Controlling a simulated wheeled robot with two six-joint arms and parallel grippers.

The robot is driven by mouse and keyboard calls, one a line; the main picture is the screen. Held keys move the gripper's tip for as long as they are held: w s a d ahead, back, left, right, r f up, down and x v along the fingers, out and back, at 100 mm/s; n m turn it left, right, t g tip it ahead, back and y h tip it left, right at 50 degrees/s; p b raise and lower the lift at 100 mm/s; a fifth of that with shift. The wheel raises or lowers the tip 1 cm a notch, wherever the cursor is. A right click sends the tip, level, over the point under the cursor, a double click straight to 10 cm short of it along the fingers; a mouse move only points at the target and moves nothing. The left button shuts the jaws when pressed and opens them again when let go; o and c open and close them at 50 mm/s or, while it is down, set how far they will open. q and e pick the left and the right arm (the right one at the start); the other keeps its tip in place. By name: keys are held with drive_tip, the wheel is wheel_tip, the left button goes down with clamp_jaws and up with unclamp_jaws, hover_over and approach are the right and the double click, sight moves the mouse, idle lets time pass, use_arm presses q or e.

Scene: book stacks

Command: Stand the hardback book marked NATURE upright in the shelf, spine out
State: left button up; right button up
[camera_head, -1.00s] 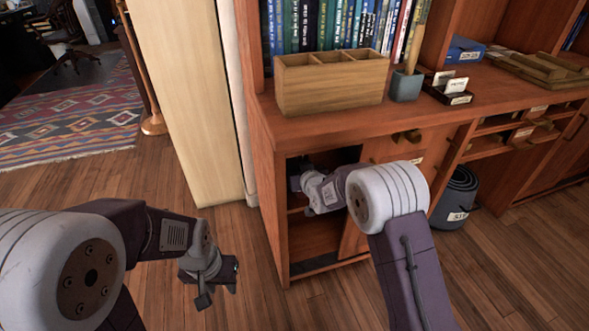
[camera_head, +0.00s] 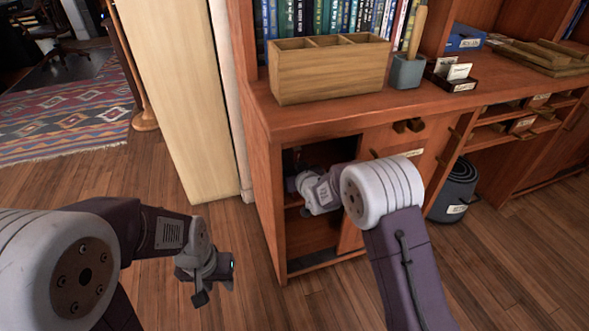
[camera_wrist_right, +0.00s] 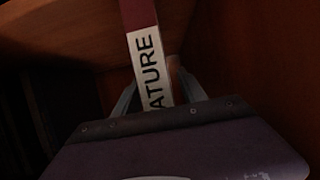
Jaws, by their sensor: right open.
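The NATURE book (camera_wrist_right: 152,62) shows in the right wrist view as a dark red spine with a white label; "ATURE" is readable and the first letter is hidden. It looks upright, with its spine toward my wrist. My right gripper (camera_wrist_right: 160,95) is open, with one finger on each side of the spine; contact cannot be told. In the head view my right wrist reaches into the open lower compartment of the wooden shelf unit (camera_head: 262,190), and its fingers and the book are hidden there. My left gripper (camera_head: 214,290) is open and empty above the floor.
A wooden organizer (camera_head: 325,72) and a grey pen pot (camera_head: 407,72) stand on the countertop above the compartment. A pale panel (camera_head: 180,100) stands left of the unit. The floor between my arms is clear.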

drive_tip(key=p+v, duration=0.4)
drive_tip(key=v, duration=0.8)
drive_tip(key=shift+r, duration=0.2)
drive_tip(key=s+d+f+m+g+h, duration=0.25)
drive_tip(key=s+d+g, duration=0.4)
drive_tip(key=s, duration=0.55)
drive_tip(key=s+d+f+m+g+h, duration=0.1)
drive_tip(key=s+d+f+g+h, duration=0.3)
drive_tip(key=s+d, duration=0.6)
wheel_tip(320, 180, up, 41)
drive_tip(key=s+a+g+y+p, duration=0.1)
drive_tip(key=s+a+y+p, duration=0.1)
drive_tip(key=p, duration=3.8)
drive_tip(key=shift+s, duration=0.2)
